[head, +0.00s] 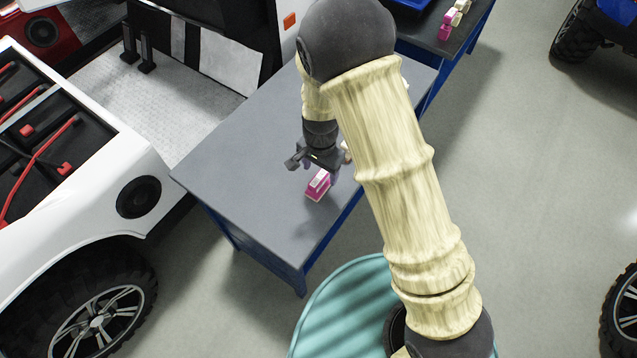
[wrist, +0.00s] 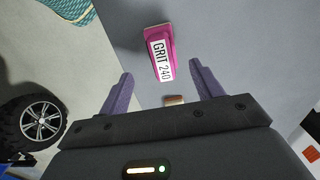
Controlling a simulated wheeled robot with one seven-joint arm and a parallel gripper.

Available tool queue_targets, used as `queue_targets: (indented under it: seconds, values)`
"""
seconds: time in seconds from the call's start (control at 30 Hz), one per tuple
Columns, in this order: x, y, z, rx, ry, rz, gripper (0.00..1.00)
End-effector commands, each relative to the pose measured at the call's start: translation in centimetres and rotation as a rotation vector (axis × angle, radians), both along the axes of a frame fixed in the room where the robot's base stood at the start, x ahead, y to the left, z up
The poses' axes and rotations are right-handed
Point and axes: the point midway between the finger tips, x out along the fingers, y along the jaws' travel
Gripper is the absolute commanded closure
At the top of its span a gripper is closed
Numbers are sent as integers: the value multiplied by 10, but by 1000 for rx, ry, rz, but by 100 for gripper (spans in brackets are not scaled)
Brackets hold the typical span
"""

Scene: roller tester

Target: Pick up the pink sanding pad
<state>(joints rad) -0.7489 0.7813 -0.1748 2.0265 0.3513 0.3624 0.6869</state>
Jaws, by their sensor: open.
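The pink sanding pad (head: 318,185) lies on the grey top of the blue-legged table, near its front right edge. In the wrist view the pad (wrist: 161,54) shows a white label reading "GRIT 240". My gripper (head: 314,166) is just behind the pad in the head view, low over the table. In the wrist view my gripper's (wrist: 160,72) two purple fingers are spread apart, and the pad lies in line with the gap, mostly beyond the fingertips. Nothing is held. I cannot tell the exact height of the fingers above the table.
A small tan block (wrist: 174,99) shows between the fingers, close to the gripper body. The table (head: 245,150) is otherwise mostly clear. A white vehicle (head: 100,190) stands at the left. A second table (head: 425,40) at the back bears another pink item (head: 445,27).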

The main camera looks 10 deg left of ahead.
Motion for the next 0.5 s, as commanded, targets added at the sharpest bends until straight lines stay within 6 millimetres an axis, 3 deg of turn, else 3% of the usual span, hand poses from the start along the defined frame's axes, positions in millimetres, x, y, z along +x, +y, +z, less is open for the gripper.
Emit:
queue_targets:
  seconds: [0.13, 0.5]
  values:
    - [0, 0, -17, -1, 1, 0, 35]
    - [0, 1, -20, 1, 0, 0, 35]
